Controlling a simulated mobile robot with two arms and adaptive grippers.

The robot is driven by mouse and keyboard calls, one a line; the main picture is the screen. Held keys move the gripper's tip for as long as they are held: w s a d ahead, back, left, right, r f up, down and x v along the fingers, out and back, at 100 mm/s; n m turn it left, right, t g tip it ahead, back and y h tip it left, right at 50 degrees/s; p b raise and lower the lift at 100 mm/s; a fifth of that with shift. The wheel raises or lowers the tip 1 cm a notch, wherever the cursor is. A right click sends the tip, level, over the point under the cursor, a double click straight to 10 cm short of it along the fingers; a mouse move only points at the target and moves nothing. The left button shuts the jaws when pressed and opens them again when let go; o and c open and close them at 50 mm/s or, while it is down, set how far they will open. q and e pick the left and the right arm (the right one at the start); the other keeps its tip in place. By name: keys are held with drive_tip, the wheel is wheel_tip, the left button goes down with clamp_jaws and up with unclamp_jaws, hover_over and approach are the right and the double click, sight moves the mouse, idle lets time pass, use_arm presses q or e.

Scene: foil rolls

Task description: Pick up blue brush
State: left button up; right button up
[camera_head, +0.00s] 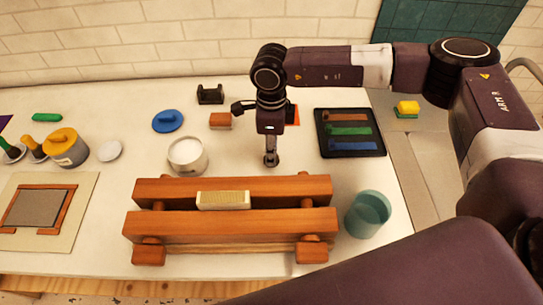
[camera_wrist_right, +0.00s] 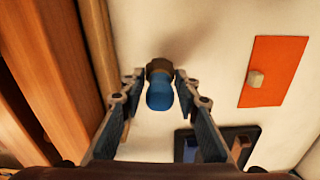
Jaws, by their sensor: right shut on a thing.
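My right gripper (camera_head: 270,160) points straight down behind the wooden press in the head view, above the white table. In the right wrist view the fingers of my right gripper (camera_wrist_right: 157,86) are closed around a small upright thing with a rounded blue end and a brown part, which looks like the blue brush (camera_wrist_right: 160,96). In the head view the brush is mostly hidden by the fingers and too small to make out. I cannot tell whether it touches the table. My left gripper is not in view.
The wooden press (camera_head: 235,220) stands just in front of the right gripper. A white pot (camera_head: 188,157) is to its left, a teal cup (camera_head: 368,214) to the front right. A black tray (camera_head: 350,133) with coloured strips and an orange card (camera_wrist_right: 273,72) lie nearby.

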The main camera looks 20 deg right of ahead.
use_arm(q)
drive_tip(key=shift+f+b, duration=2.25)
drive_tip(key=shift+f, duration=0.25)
use_arm(e)
wheel_tip(320, 180, up, 17)
drive_tip(key=shift+r, duration=0.2)
